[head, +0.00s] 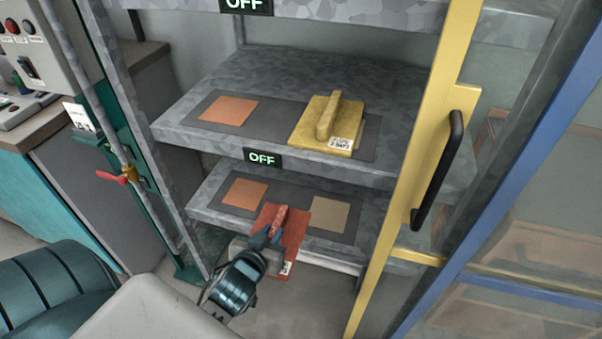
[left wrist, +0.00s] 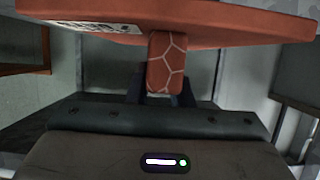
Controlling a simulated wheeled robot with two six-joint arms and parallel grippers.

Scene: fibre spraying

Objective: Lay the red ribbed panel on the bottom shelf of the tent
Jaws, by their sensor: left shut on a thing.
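The red ribbed panel (head: 292,239) is in my left gripper (head: 272,236), which is shut on the panel's raised rib. The panel is at the front edge of the bottom shelf (head: 207,203), and I cannot tell whether it touches it. In the left wrist view the panel (left wrist: 200,30) spans the top, with its rib (left wrist: 167,65) between the fingers. The bottom shelf has a dark mat with an orange square (head: 245,194) at left and a tan square (head: 328,214) at right. My right gripper is not in view.
The shelf above holds a yellow ribbed panel (head: 326,124) and an orange square (head: 229,110). A yellow door frame (head: 414,140) with a black handle (head: 438,170) stands at right. A green post with a red-handled valve (head: 112,177) is at left.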

